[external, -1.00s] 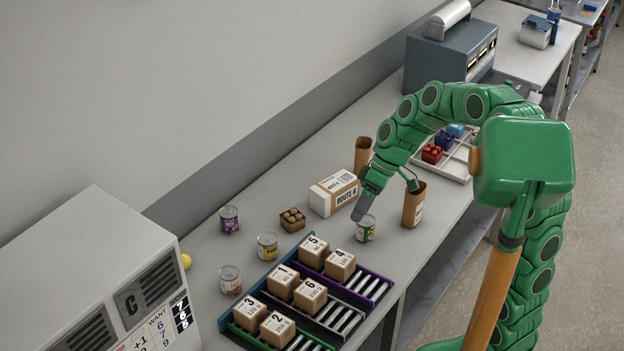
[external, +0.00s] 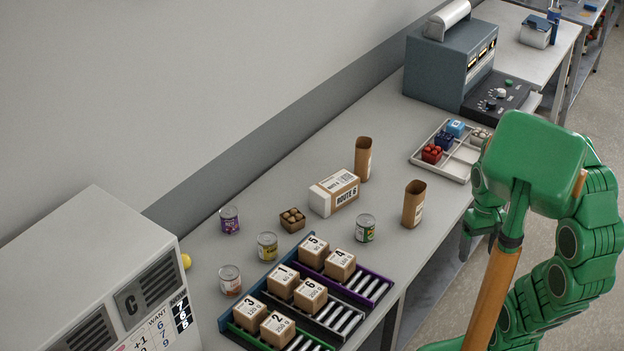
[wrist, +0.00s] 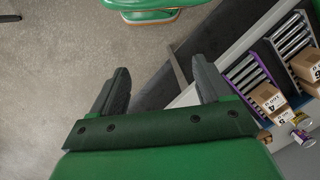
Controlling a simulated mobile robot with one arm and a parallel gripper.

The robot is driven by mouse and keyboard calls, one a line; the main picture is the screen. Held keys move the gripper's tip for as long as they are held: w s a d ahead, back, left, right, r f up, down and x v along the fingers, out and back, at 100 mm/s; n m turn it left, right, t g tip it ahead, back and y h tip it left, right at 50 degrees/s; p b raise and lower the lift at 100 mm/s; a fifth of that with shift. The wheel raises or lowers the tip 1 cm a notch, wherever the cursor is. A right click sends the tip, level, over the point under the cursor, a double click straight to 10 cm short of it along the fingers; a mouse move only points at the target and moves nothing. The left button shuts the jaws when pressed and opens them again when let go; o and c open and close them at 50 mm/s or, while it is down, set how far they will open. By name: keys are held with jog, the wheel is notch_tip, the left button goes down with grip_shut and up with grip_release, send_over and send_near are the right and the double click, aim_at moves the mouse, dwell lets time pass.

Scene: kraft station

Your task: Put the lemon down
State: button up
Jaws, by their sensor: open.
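A small yellow round thing (external: 186,261), which may be the lemon, shows at the left beside the grey-white machine. The machine hides part of it, so I cannot tell its full shape. My gripper (wrist: 160,88) is open and empty in the wrist view, with its two dark fingers apart over the floor and the bench's front edge. No lemon shows between the fingers.
A can with a green label (external: 365,229) stands upright between the ROUTE 6 box (external: 334,193) and a brown open tube (external: 414,204). Numbered cartons sit on roller racks (external: 372,288) in front. The grey-white machine (external: 95,270) blocks the bench's left end.

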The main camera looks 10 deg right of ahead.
jog(key=s+d, duration=0.1)
jog(key=s+d+m, duration=0.1)
jog(key=shift+s+d+f+h, duration=0.15)
jog(key=shift+s+d+h, duration=0.15)
